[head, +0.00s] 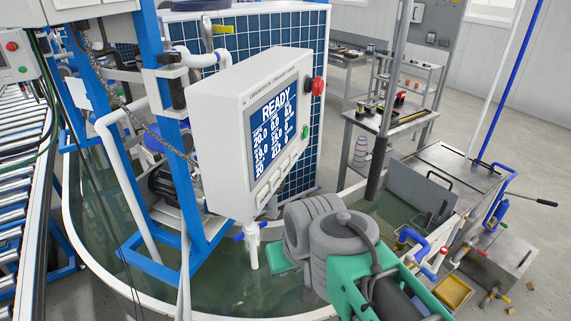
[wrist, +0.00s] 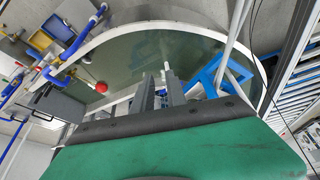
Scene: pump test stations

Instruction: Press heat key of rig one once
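The white control box (head: 250,120) stands over the water tank, its slanted front facing right. Its blue display (head: 272,132) reads READY above rows of figures. A row of pale keys (head: 283,178) lies below the display; their labels are too small to read, so I cannot tell which is heat. A red button (head: 318,86), a black knob (head: 307,85) and a green button (head: 305,131) sit on its right side. My gripper (wrist: 162,92) shows as grey fingers close together in the wrist view, apart from the keys. Its opening is unclear; my arm hides it in the head view.
A curved tank (head: 110,245) of greenish water lies below. Blue frame posts (head: 180,200) and white pipes stand left of the box. Blue and red valves (head: 415,245) and a yellow tray (head: 453,291) are at right. Another control box (head: 18,45) is at far left.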

